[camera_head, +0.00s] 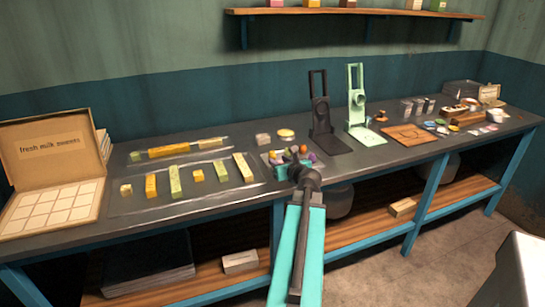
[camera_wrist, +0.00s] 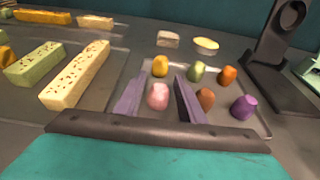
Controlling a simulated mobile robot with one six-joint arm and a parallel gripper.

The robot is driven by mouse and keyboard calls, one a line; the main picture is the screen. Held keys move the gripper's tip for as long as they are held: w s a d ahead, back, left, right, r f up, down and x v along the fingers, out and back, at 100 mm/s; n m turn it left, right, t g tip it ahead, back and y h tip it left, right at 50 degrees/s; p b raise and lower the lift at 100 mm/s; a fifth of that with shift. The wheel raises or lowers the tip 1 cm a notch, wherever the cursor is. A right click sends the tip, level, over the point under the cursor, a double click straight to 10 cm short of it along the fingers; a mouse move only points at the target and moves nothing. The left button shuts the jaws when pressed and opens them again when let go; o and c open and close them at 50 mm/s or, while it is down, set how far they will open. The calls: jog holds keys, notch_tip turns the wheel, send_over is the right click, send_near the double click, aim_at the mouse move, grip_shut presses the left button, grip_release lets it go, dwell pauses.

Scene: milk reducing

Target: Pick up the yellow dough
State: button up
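The yellow dough (camera_wrist: 160,66) is a small rounded lump at the back left of a clear tray (camera_wrist: 262,122) in the wrist view. My gripper (camera_wrist: 159,84) is open, its two purple fingers pointing toward the tray. The yellow dough lies just beyond the fingertips, roughly in line with the gap. A pink lump (camera_wrist: 158,96) shows between the fingers, with no clear contact. Green (camera_wrist: 197,71), orange (camera_wrist: 229,75), brown (camera_wrist: 206,99) and purple (camera_wrist: 243,107) lumps share the tray. In the head view my gripper (camera_head: 291,166) partly hides the tray.
Long speckled bars (camera_wrist: 78,76) lie on a clear tray to the left. A dark press stand (camera_head: 322,120) and a light green one (camera_head: 357,110) stand right of the lumps. A pale block (camera_wrist: 168,39) and round yellow-topped piece (camera_wrist: 206,46) sit behind. An open box (camera_head: 50,170) stands far left.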

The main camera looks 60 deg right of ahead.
aim_at(274, 157)
jog(key=shift+x, duration=2.6)
jog(key=shift+r, duration=0.1)
jog(key=shift+c, duration=0.5)
jog(key=c, duration=0.7)
